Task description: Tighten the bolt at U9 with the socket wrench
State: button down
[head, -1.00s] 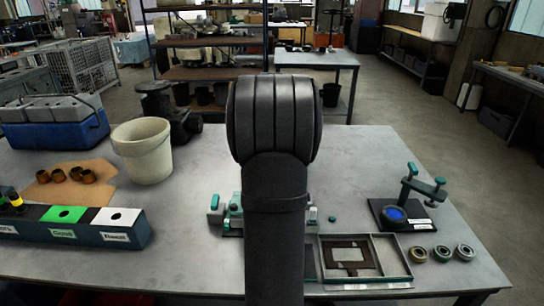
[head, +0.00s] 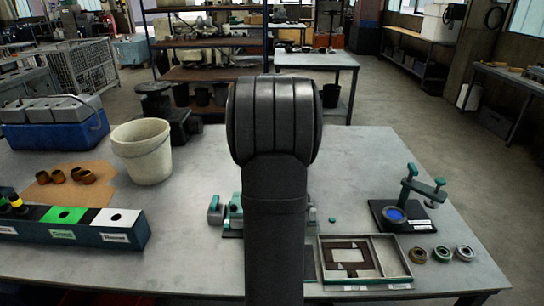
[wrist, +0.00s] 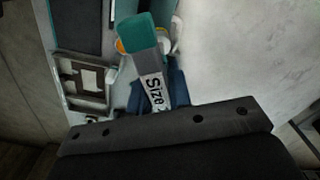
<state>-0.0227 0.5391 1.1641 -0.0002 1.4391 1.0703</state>
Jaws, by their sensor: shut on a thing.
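In the wrist view, a flat grey bar with a teal end (wrist: 137,34), marked "Size" with the rest cut off, sticks out in front of my gripper (wrist: 158,101). My gripper is shut on this bar; I cannot tell whether it is the socket wrench. Dark blue finger parts show on both sides of it. In the head view my own arm hides my gripper and the middle of the bench. A teal and grey fixture (head: 232,214) shows partly behind the arm. I cannot make out U9 or its bolt.
On the bench (head: 205,265), a shallow tray (head: 402,271) holds a brown frame (head: 335,274). Three rings lie right of it, near a teal-armed stand (head: 408,185). A white bucket (head: 143,155), a blue box (head: 60,132) and a labelled sorting block (head: 125,237) occupy the left. The back right is clear.

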jog(key=n, duration=0.6)
jog(key=shift+n, duration=0.3)
jog(key=n, duration=1.1)
jog(key=shift+n, duration=3.2)
